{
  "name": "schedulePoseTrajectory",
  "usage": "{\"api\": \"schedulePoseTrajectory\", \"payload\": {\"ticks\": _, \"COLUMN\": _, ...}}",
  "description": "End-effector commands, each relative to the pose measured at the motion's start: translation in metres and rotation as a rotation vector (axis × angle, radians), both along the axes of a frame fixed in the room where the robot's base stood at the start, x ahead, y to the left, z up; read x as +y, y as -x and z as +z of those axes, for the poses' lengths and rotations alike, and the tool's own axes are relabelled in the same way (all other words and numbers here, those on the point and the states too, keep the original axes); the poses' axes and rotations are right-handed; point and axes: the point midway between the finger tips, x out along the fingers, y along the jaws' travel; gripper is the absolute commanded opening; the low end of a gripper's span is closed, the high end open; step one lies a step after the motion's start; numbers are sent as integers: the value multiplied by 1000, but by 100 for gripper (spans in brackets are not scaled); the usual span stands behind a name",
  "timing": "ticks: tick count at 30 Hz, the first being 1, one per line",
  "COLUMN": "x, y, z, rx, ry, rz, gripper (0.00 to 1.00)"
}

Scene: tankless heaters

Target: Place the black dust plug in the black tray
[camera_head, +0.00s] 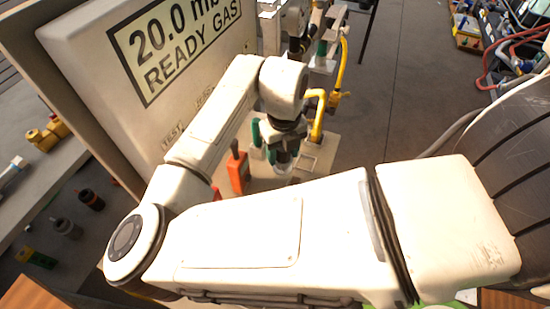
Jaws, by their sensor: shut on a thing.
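My gripper (284,164) points down in the middle of the head view, above a pale base plate beside the white panel. It is small and partly shaded. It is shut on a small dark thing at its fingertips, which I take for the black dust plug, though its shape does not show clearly. My forearm in the foreground hides the area just below and in front of the gripper. I cannot make out the black tray in this view.
A white panel (80,60) with a gas label stands left of my gripper. An orange-red tool (238,172) and a yellow pipe (319,115) are close to the gripper. Cluttered hoses (500,60) lie at the upper right. Grey floor (400,90) is open between.

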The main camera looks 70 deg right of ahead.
Motion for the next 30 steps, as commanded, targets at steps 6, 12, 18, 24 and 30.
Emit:
{"api": "schedulePoseTrajectory", "payload": {"ticks": 6, "x": -3, "y": -14, "z": -17, "rx": 1, "ry": 1, "rz": 0, "gripper": 16}}
{"api": "schedulePoseTrajectory", "payload": {"ticks": 12, "x": -3, "y": -20, "z": -32, "rx": 2, "ry": -1, "rz": 2, "gripper": 16}}
{"api": "schedulePoseTrajectory", "payload": {"ticks": 18, "x": -3, "y": -20, "z": -54, "rx": 1, "ry": 1, "rz": 2, "gripper": 16}}
{"api": "schedulePoseTrajectory", "payload": {"ticks": 24, "x": -3, "y": -20, "z": -54, "rx": -1, "ry": 1, "rz": 1, "gripper": 16}}
{"api": "schedulePoseTrajectory", "payload": {"ticks": 30, "x": -3, "y": -20, "z": -57, "rx": 0, "ry": 0, "rz": 1, "gripper": 55}}
